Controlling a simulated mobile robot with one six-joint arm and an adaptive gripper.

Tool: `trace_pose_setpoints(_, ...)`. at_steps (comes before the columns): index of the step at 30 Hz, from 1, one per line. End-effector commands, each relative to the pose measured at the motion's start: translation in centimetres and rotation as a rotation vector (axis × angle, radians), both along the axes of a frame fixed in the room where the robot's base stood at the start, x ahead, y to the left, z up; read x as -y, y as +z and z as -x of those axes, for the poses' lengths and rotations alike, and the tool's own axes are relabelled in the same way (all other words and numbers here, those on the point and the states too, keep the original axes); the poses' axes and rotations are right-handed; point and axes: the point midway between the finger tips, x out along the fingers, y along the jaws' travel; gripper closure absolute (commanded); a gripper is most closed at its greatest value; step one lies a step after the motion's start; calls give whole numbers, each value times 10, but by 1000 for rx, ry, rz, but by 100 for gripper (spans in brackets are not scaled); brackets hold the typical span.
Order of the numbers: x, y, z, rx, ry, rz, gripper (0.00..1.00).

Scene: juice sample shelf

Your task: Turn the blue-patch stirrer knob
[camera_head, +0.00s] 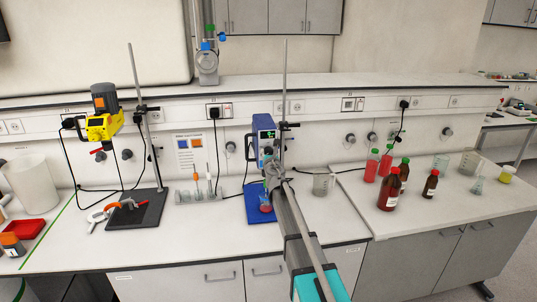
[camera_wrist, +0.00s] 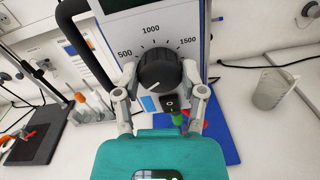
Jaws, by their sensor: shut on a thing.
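The stirrer (camera_head: 263,127) is a blue unit with a light front panel, standing over a blue base (camera_head: 256,207) at the bench's middle. In the wrist view its black ribbed knob (camera_wrist: 160,67) sits below a dial scale marked 500, 1000 and 1500. A small blue patch (camera_wrist: 148,104) shows on the panel just below the knob, beside a black switch (camera_wrist: 170,103). My gripper (camera_wrist: 160,76) is shut on the knob, one grey finger at each side. In the head view my arm hides the knob and most of the gripper.
A vertical rod (camera_head: 285,80) stands close beside the stirrer. A glass beaker (camera_head: 323,182) is just right of it.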

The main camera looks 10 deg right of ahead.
Motion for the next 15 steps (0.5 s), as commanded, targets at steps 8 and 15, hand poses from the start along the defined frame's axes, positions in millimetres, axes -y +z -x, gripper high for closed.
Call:
trace_pose_setpoints(8, 0, 0, -1, 1, 1, -37, 95)
trace_pose_setpoints(15, 0, 1, -1, 1, 1, -150, 95)
